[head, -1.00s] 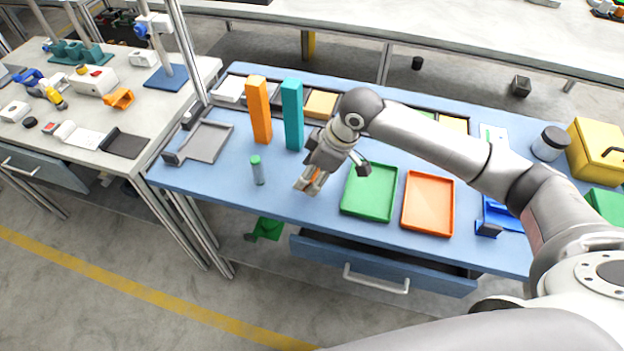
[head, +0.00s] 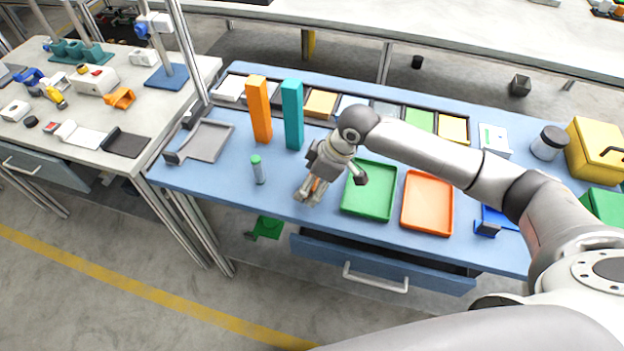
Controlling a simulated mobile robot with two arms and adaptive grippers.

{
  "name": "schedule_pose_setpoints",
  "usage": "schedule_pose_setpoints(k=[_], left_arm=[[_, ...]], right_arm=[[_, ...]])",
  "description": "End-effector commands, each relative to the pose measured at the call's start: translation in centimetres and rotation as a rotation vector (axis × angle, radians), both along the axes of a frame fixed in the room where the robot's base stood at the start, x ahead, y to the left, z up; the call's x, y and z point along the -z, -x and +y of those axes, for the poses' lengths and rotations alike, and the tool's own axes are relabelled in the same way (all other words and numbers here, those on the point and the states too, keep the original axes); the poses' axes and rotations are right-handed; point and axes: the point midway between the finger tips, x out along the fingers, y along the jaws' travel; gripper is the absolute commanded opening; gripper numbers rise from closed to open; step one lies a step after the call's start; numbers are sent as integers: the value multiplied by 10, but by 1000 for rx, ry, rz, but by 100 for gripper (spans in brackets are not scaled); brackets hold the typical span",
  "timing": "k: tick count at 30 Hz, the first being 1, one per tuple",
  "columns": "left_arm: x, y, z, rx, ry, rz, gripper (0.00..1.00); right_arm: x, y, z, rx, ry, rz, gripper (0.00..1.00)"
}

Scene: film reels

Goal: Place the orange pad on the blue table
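The blue table (head: 225,182) runs across the middle of the head view. My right gripper (head: 308,198) points down at its front part, left of the green tray. A small patch of orange, the orange pad (head: 317,185), shows between its fingers, which appear closed on it. The fingers hide most of the pad. The fingertips are low, at or just above the tabletop; I cannot tell whether the pad touches it. My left gripper is not in view.
The green tray (head: 370,206) and orange tray (head: 428,230) lie right of the gripper. A small green-capped cylinder (head: 258,172), an orange block (head: 259,112) and a teal block (head: 293,116) stand left. A grey tray (head: 208,143) lies far left. The drawer (head: 380,268) below is partly open.

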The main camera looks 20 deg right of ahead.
Motion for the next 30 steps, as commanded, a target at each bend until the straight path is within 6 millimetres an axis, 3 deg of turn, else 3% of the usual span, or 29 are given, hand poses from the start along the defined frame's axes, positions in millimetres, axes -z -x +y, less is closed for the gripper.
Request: schedule_pose_setpoints(k=[8,21,30], left_arm=[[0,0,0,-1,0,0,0],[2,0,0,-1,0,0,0],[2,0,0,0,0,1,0]], right_arm=[[-13,2,-3,-1,-1,-2,74],[-94,20,-31,1,0,-3,74],[-114,26,-38,0,-1,-1,74]])
